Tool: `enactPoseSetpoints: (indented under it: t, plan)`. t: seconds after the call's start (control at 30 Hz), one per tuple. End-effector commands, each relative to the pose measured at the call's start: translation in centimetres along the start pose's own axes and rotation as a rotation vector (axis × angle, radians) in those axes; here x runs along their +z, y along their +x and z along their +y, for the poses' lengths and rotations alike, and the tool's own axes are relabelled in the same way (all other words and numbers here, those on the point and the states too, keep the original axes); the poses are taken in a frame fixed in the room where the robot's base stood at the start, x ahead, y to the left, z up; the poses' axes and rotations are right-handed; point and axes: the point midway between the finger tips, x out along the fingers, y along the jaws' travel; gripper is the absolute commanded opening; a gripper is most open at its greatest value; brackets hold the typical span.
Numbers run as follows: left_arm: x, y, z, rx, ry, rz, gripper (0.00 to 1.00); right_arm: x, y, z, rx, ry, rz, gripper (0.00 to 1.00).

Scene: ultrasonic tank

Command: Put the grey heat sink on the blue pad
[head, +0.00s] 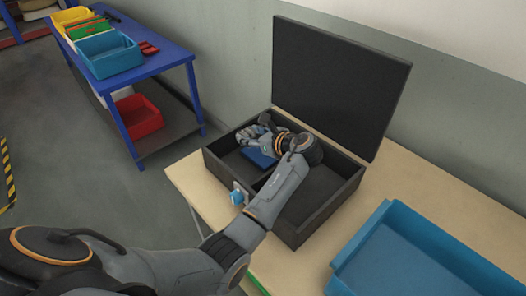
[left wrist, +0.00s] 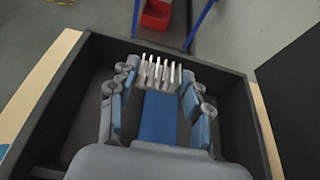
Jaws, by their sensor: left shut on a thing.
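The grey heat sink (left wrist: 158,72) shows in the left wrist view as a row of pale upright fins between my left fingertips. My left gripper (left wrist: 157,80) is shut on it. The blue pad (left wrist: 157,118) lies below, inside the dark box, with its far end under or just behind the heat sink. I cannot tell whether the heat sink touches the pad. In the head view my left gripper (head: 256,134) is inside the box over the blue pad (head: 259,158), and its fingers largely hide the heat sink. My right gripper is not in view.
The black box (head: 345,190) stands on a light wooden table (head: 184,176), with its lid (head: 340,85) open at the back and a divider inside. A blue tray (head: 410,255) stands at right. A blue bench (head: 165,62) with coloured bins is further left.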

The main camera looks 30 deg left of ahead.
Motion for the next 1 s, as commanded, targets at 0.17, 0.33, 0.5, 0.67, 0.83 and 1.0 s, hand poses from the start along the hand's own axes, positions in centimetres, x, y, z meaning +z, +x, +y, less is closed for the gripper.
enactPoseSetpoints:
  t: [0.17,0.33,0.5,0.67,0.83,1.0]
  plan:
    - [-3.2,-0.1,-1.9,-0.001,0.004,0.000,0.17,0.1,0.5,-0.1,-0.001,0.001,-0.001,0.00]
    - [-4.3,-0.1,-2.7,0.000,0.001,-0.002,0.17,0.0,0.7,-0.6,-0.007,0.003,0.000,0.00]
    - [-5.7,0.0,-3.1,0.000,0.004,0.000,0.17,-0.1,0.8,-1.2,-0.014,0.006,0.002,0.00]
    - [-7.5,0.8,-3.0,0.000,0.003,0.000,0.17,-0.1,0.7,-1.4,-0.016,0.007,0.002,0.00]
    - [-7.8,1.0,-3.0,-0.001,0.000,-0.001,0.17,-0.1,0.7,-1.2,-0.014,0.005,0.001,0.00]
    - [-7.9,1.0,-3.0,0.000,0.001,-0.001,0.17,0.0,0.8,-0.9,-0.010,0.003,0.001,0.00]
